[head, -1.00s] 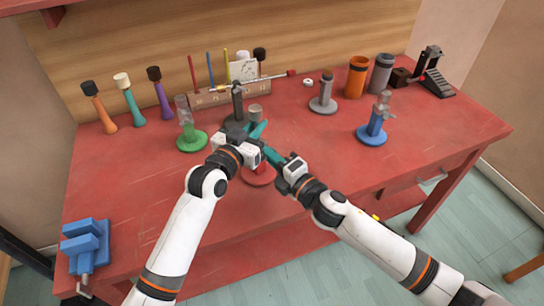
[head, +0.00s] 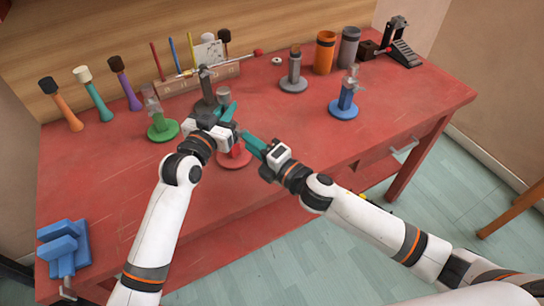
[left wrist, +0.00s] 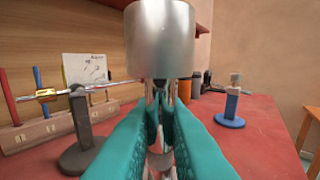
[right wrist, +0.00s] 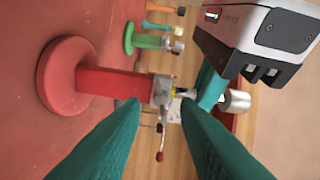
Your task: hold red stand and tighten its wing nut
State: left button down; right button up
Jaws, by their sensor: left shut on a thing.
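The red stand (head: 234,157) stands upright near the table's middle. The right wrist view shows its round base (right wrist: 66,78), red column (right wrist: 112,88) and metal clamp (right wrist: 163,91), turned sideways. A silver cap (left wrist: 161,38) tops its thin metal post. My left gripper (head: 226,114) is shut on that post just under the cap; its teal fingers (left wrist: 163,122) flank the post. My right gripper (head: 246,138) is right of the stand, facing the clamp. Its fingers (right wrist: 160,118) are apart with nothing between them. I cannot clearly pick out the wing nut at the clamp.
A green stand (head: 163,130) is to the left, a dark stand (head: 205,103) close behind. A grey stand (head: 293,82) and a blue stand (head: 344,108) are to the right. A blue vise (head: 64,247) sits at the front left. The table's front right is clear.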

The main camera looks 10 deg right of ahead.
aim_at(239, 134)
jog(key=v, duration=0.9)
jog(key=shift+d, duration=0.1)
jog(key=o, duration=0.5)
jog(key=shift+o, duration=1)
jog(key=shift+m, duration=0.6)
jog(key=w+a+m, duration=0.7)
jog(key=w+m, duration=0.2)
jog(key=m, duration=0.5)
jog(key=shift+w+m, duration=0.3)
jog(key=shift+w, duration=0.05)
